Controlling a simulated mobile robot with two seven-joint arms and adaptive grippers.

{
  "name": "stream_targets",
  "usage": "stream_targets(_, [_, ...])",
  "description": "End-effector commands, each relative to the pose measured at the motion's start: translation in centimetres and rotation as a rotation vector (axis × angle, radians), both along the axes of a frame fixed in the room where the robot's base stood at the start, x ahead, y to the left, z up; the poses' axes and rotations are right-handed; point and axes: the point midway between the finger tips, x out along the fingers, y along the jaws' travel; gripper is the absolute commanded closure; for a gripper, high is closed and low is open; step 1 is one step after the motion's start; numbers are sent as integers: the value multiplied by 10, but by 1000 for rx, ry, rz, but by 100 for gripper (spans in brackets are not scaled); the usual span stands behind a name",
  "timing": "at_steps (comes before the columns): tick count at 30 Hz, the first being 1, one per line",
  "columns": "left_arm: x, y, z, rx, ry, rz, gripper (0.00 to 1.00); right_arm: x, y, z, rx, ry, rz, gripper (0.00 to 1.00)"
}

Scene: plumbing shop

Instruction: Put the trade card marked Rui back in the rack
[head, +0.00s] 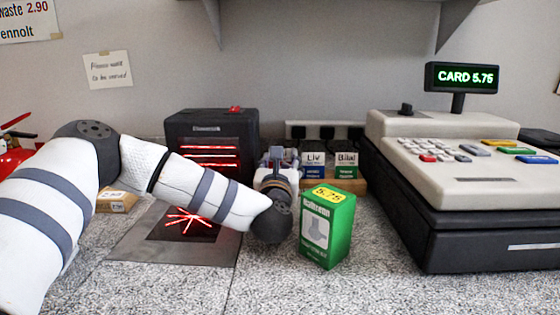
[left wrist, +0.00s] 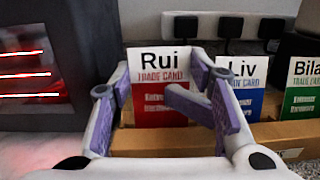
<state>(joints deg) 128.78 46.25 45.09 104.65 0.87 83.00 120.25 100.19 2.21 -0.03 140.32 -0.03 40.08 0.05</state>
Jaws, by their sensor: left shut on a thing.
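The trade card marked Rui (left wrist: 160,88), white above and red below, is upright between the purple-padded fingers of my left gripper (left wrist: 168,98), which is shut on it. The wooden rack (left wrist: 260,134) is directly below, and the card's lower edge meets the rack's top line at its left end. I cannot tell whether the card is seated in a slot. The blue Liv card (left wrist: 244,85) and green Bilal card (left wrist: 303,88) stand in the rack to the right. In the head view my left gripper (head: 279,158) is at the rack's left end and hides the Rui card. My right gripper is out of view.
A green box (head: 327,228) stands in front of the rack, close to my left wrist. A black heater-like unit (head: 212,128) with glowing red bars is left of the gripper. A cash register (head: 460,180) fills the right. The front counter (head: 300,288) is clear.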

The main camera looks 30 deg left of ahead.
Motion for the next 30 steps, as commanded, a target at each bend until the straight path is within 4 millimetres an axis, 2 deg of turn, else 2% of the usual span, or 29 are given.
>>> stream_targets(6, [0,1,0,0,0,2,65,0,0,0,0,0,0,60])
stream_targets(7, [0,1,0,1,0,2,50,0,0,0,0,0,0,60])
stream_targets(10, [0,1,0,0,0,2,27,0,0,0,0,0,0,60])
stream_targets(11, [0,1,0,0,0,2,25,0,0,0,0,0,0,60])
stream_targets(19, [0,0,0,0,0,1,25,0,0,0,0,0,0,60])
stream_targets(22, [-7,-4,-1,0,1,-1,25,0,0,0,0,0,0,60])
stream_targets(30, [-67,-39,-6,-1,2,-3,25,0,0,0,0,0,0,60])
